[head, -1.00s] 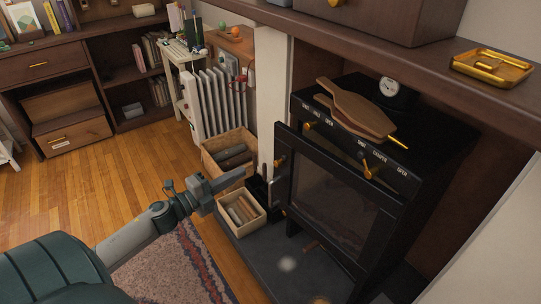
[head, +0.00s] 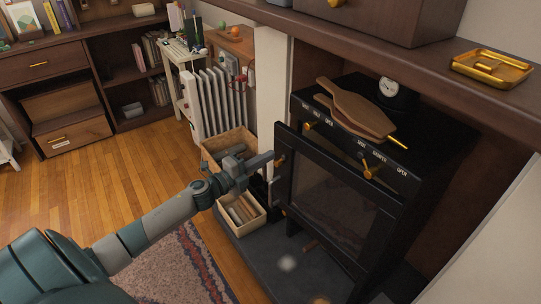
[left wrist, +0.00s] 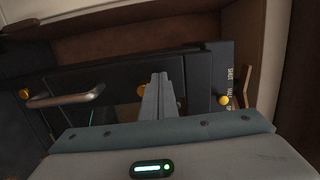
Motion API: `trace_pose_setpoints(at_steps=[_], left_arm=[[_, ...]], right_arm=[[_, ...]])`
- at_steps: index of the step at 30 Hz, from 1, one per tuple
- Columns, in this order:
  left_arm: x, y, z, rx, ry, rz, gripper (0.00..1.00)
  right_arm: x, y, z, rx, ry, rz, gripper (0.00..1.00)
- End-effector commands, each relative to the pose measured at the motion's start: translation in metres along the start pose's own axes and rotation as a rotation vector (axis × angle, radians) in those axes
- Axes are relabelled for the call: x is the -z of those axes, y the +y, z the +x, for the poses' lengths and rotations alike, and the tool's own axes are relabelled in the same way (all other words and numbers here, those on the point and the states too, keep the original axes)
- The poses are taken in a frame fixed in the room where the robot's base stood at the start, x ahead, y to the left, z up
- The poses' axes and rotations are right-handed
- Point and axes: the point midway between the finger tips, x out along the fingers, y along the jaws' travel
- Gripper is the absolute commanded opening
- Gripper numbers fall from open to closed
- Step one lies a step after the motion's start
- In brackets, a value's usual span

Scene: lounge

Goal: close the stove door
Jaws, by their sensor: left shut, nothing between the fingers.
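The black stove (head: 440,120) stands in the alcove at the right. Its door (head: 335,190), a black frame with dark glass, appears to stand somewhat ajar from the stove front. My right gripper is not in view.
A wooden crate (head: 212,143) and a smaller log box (head: 258,222) stand left of the stove, under my left gripper and forearm. A white radiator (head: 215,100) is behind. Wooden paddle-shaped boards (head: 350,108) lie on the stove top. A shelf (head: 420,50) overhangs it.

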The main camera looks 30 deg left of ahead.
Motion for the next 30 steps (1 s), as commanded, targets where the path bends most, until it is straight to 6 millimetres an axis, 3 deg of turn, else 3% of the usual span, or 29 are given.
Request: trace_pose_setpoints(at_steps=[7, 23, 30], left_arm=[[0.0, 0.0, 0.018, 0.0, -0.001, 0.0, 0.0], [0.0, 0.0, 0.023, 0.0, 0.005, 0.0, 0.0], [-0.003, 0.001, 0.045, 0.002, 0.054, 0.002, 0.0]], right_arm=[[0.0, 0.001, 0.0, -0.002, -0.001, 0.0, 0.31], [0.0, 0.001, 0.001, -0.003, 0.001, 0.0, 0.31], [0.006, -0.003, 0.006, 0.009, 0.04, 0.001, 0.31]])
